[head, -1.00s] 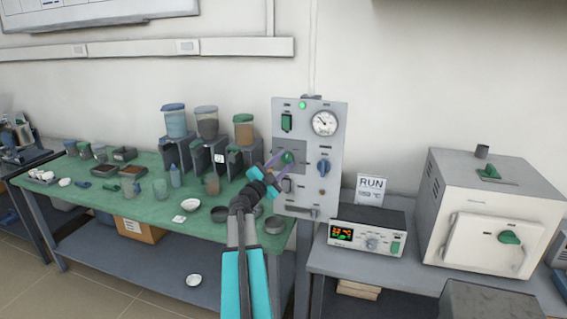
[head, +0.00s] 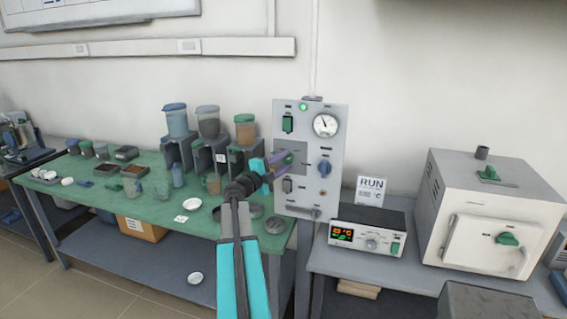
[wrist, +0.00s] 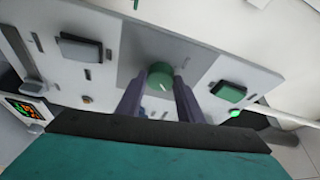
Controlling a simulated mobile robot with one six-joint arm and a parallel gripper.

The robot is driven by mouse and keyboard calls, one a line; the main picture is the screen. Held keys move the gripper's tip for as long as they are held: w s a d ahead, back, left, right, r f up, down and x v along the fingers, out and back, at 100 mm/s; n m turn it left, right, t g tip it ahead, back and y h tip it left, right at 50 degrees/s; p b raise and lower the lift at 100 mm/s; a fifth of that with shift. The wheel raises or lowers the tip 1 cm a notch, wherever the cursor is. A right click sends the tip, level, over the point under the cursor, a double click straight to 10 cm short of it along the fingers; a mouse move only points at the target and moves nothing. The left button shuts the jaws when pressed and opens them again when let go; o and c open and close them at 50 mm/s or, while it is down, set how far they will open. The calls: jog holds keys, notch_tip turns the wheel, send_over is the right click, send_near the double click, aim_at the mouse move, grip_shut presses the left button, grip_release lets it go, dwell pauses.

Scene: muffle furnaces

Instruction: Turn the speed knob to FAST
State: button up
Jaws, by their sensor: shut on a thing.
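A round green knob (head: 290,159) sits on a darker grey square of the upright grey control panel (head: 335,150). My gripper (head: 283,160) reaches it from the left front, and its fingers hide part of the knob. In the wrist view the green knob (wrist: 160,74) lies between the two purple-grey fingertips, and a pale mark shows on its face. The gripper is shut on this knob. The lettering around the knob is too small to read.
The panel also carries a green switch (head: 288,124), a round gauge (head: 325,125), a blue knob (head: 325,169) and a lit green lamp (head: 303,106). Hoppers and cups stand on the green bench (head: 150,215) at left. A controller (head: 366,237) and a furnace (head: 490,215) stand at right.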

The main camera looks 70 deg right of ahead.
jog(key=o, duration=1.1)
jog(key=shift+s, duration=0.1)
jog(key=shift+a, duration=0.15)
jog(key=b+v, duration=0.3)
jog(key=v, duration=1)
jog(key=shift+a, duration=0.3)
jog(key=shift+w, duration=0.2)
